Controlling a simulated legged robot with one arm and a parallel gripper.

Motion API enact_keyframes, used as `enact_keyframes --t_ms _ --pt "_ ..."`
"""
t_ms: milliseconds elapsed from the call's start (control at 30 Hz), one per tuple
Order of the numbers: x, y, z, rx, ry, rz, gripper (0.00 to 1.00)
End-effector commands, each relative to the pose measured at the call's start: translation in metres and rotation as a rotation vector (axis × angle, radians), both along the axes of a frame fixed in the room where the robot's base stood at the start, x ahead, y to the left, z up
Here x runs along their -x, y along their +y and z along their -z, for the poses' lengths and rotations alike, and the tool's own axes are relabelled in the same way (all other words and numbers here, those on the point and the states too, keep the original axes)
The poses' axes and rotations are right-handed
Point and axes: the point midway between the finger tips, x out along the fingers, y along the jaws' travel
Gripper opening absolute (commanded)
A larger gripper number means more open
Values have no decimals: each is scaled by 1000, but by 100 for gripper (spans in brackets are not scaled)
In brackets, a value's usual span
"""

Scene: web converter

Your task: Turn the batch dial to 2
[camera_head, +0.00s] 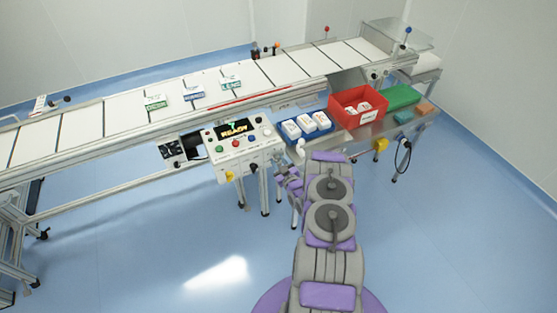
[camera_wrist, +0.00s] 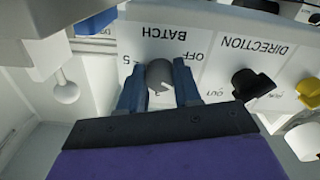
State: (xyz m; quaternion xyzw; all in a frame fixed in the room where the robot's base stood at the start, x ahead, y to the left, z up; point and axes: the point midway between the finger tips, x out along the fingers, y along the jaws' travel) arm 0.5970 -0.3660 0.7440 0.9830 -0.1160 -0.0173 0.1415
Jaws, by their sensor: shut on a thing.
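The batch dial (camera_wrist: 159,76) is a round grey knob on the white control panel (camera_wrist: 130,38), below the upside-down word BATCH in the wrist view. My gripper (camera_wrist: 160,88) has its two blue fingers on either side of the dial, shut on it. OFF is printed to the dial's right and a single digit to its left, both upside down. A small light mark shows on the dial, but I cannot tell which label it points to. In the head view, my gripper (camera_head: 281,172) is at the right side of the control panel (camera_head: 226,163), and the dial is too small to make out.
A black DIRECTION knob (camera_wrist: 252,84) and a yellow knob (camera_wrist: 309,91) are right of my gripper. The display (camera_head: 235,129) reads READY. A blue bin (camera_head: 306,127) and red bin (camera_head: 345,116) stand beside the conveyor (camera_head: 120,118). The front floor is clear.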

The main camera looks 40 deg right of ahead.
Motion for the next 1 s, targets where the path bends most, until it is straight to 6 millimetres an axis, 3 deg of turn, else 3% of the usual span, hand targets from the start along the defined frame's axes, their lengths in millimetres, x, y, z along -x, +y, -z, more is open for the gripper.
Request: enact_keyframes --t_ms 400,933,967,1000 --pt "0 1 2 -177 -39 0 2" --pt "1 0 2 -197 -43 1 2" --pt "1 0 2 -197 -43 1 36" --pt "1 0 2 -196 -43 1 40"
